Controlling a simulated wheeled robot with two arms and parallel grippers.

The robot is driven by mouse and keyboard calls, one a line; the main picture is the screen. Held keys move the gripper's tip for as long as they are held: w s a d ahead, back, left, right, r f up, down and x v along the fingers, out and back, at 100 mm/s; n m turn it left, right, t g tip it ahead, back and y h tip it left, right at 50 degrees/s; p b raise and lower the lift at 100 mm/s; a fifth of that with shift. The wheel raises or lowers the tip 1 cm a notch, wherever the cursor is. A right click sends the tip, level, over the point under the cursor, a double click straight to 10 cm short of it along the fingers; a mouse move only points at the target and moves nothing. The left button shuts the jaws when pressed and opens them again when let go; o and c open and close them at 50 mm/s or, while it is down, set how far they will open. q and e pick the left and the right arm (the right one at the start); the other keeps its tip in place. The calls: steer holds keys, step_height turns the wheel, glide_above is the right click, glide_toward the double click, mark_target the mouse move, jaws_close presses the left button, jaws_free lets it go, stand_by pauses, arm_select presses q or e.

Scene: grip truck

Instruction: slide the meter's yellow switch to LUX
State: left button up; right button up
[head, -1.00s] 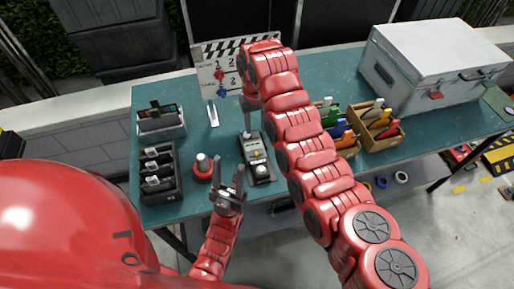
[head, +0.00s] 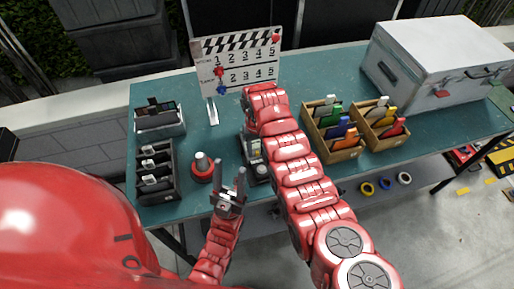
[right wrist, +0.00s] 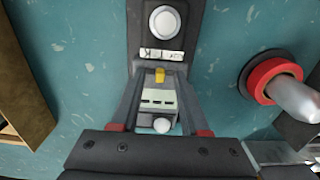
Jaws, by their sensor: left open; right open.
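The meter (head: 262,172) stands on the teal table, partly hidden behind my right arm. In the right wrist view the meter (right wrist: 162,54) shows upside down, with a white round dome, small label plates, the yellow switch (right wrist: 160,75), a pale display and a white knob. My right gripper (right wrist: 159,80) is open, its fingers on either side of the yellow switch; I cannot tell whether they touch it. In the head view the right gripper is hidden behind its arm. My left gripper (head: 230,178) is open and empty near the table's front edge, left of the meter.
A red-based post (head: 202,170) stands left of the meter. A black rack (head: 157,180) and a card holder (head: 160,120) are further left. A clapperboard (head: 238,62) stands behind. Wooden boxes (head: 345,156) and a white case (head: 440,62) are on the right.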

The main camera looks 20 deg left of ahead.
jaws_close()
stand_by(1.4)
